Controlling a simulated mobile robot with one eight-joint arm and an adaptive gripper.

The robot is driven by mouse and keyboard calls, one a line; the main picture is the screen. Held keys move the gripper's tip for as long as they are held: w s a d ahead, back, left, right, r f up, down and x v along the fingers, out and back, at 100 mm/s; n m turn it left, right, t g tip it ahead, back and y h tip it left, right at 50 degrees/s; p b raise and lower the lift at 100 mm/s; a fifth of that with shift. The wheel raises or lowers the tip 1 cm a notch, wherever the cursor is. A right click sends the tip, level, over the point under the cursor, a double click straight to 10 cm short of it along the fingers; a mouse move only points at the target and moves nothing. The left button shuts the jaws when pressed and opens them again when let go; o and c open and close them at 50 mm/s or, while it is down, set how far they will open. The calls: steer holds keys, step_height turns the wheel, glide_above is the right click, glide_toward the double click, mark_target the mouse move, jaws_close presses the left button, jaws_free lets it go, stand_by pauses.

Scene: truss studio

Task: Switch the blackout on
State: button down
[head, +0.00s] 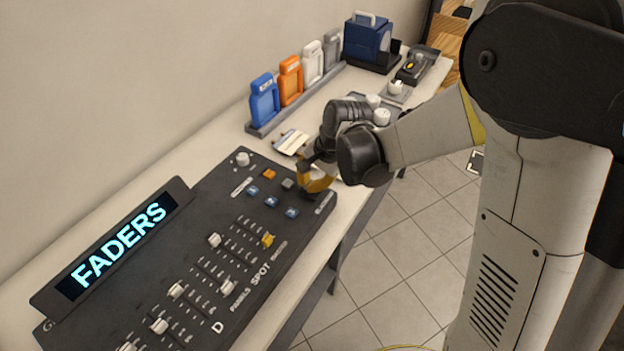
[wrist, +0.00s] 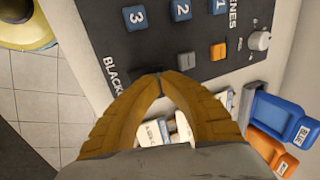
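The black control console (head: 205,225) lies on the table, and its screen (head: 118,250) reads "FADERS". The label beginning "BLACK" (wrist: 113,75) is printed near the console's end, and its last letters are hidden by my gripper in the wrist view. My gripper (head: 307,190) has its yellow-brown fingers (wrist: 160,82) brought together, tips over the console's end beside that label. Something dark shows at the tips. I cannot tell whether it is a switch or part of the fingers, nor whether the tips touch it. The blackout switch itself is not clearly visible.
Near the tips are a grey button (wrist: 186,61), an orange button (wrist: 218,51) and blue numbered buttons (wrist: 180,10). A white knob (head: 242,159) and faders (head: 227,287) are on the console. Blue and orange holders (head: 264,100) stand behind. A navy case (head: 368,40) stands further off.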

stand_by(0.3)
steer(key=shift+w+a+f+g+h, duration=0.2)
steer(key=shift+a+f+g+h, duration=0.15)
steer(key=shift+f+g+h, duration=0.3)
steer(key=shift+r, duration=0.15)
steer(key=shift+s+d, duration=0.15)
steer(key=shift+d, duration=0.05)
steer(key=shift+s+d+r, duration=0.2)
steer(key=shift+s+d, duration=0.15)
steer(key=shift+d, duration=0.2)
steer(key=s+d+r+p, duration=0.1)
steer(key=d+r+p, duration=0.1)
steer(key=r, duration=0.4)
steer(key=s+d+r+p, duration=0.1)
steer(key=s+r+p, duration=0.1)
steer(key=r, duration=0.5)
steer(key=shift+d+p, duration=0.35)
steer(key=shift+p, duration=0.5)
steer(key=shift+r, duration=0.1)
